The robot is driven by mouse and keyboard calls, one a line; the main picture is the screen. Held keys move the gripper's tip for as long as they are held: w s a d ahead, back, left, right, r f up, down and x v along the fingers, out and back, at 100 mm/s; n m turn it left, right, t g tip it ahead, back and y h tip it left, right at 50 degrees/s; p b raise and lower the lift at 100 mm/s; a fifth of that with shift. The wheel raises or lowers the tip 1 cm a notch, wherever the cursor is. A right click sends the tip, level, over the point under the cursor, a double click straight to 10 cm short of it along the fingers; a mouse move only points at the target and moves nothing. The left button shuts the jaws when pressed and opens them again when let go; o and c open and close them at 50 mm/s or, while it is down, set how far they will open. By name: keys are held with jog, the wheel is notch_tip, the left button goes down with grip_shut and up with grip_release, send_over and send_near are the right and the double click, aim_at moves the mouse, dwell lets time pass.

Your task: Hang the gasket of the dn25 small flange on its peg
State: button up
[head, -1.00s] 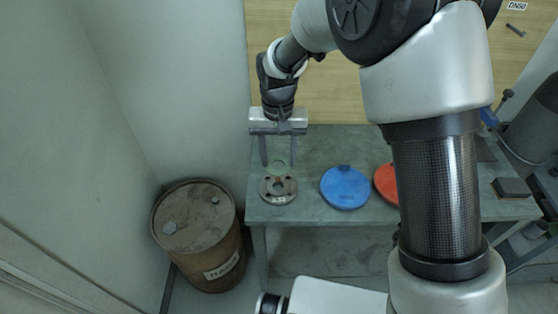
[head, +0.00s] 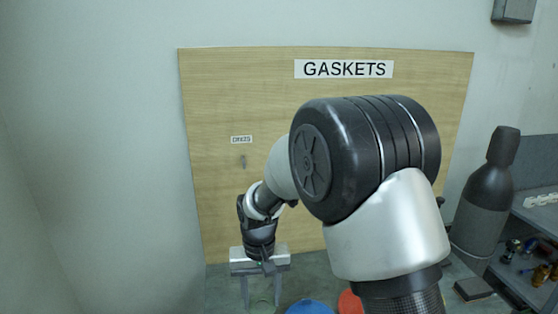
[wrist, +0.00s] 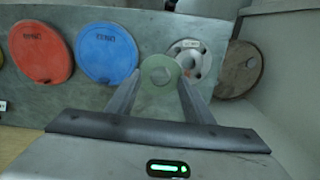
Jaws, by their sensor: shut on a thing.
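In the head view my gripper (head: 262,302) is low in front of the board, with the gasket faint at the bottom edge. In the wrist view the grey small flange (wrist: 204,62) with bolt holes lies on the bench just beyond the gasket. The gasket partly overlaps it in this view; their gap cannot be told. A small peg (head: 243,162) sticks out of the wooden board under a DN25 label (head: 241,140), above my gripper.
The wooden board (head: 225,90) carries a GASKETS sign (head: 343,69). A blue disc (wrist: 106,53) and a red disc (wrist: 40,52) lie on the grey-green bench (wrist: 90,95). A dark cylinder (head: 483,210) stands at right.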

jog(key=s+d+f+m, duration=0.1)
jog(key=s+d+m, duration=0.1)
jog(key=d, duration=1.8)
jog(key=shift+d, duration=0.35)
jog(key=shift+a+f, duration=0.1)
jog(key=shift+a, duration=0.1)
